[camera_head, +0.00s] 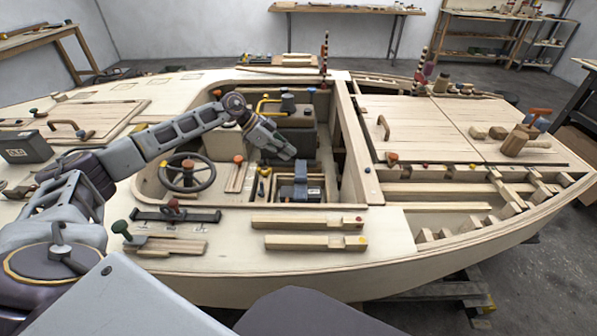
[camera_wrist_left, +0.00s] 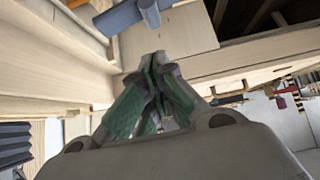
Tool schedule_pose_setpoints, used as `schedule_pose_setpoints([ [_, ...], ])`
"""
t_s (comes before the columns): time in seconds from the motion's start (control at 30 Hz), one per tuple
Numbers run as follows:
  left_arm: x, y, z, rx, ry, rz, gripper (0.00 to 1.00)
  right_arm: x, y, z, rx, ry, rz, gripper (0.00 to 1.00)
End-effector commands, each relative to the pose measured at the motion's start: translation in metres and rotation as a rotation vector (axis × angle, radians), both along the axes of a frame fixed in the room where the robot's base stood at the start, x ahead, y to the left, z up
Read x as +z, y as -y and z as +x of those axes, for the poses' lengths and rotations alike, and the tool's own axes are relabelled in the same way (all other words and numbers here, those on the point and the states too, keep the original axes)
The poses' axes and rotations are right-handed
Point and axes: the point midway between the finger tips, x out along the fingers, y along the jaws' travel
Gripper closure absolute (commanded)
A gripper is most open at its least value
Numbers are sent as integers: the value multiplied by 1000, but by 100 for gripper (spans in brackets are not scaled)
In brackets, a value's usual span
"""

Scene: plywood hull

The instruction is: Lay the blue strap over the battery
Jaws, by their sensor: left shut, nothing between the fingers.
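The battery, a dark box with a small pale label (camera_head: 301,194), sits low in the open cockpit well. A dark blue upright piece (camera_head: 301,171), seemingly the blue strap, rises at its back; its exact shape is too small to tell. My left gripper (camera_head: 289,154) is just above and behind it, fingers shut and empty, apart from it as far as I can see. In the left wrist view the green-padded fingertips (camera_wrist_left: 158,62) are together, and a blue rounded piece (camera_wrist_left: 122,17) lies beyond them near the top. My right gripper is not in view.
A steering wheel (camera_head: 188,173) stands left of the well. Two wooden bars (camera_head: 310,222) lie on the near deck, beside a black bar (camera_head: 176,215). The well's wooden wall (camera_head: 351,150) rises close on the right. A grey box (camera_head: 25,147) stands at far left.

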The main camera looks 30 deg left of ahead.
Motion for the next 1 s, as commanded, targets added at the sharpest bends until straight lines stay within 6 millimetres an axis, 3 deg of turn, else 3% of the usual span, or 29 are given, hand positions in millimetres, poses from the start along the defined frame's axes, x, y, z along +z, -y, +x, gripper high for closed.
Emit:
schedule_pose_setpoints([
  [0.43, -43, 39, 18, -2, 0, -1, 100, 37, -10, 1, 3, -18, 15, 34],
  [0.7, -67, 39, 17, -1, -1, 0, 100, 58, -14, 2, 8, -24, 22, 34],
  [1.0, -81, 38, 17, -1, -1, 0, 100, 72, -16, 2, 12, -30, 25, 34],
])
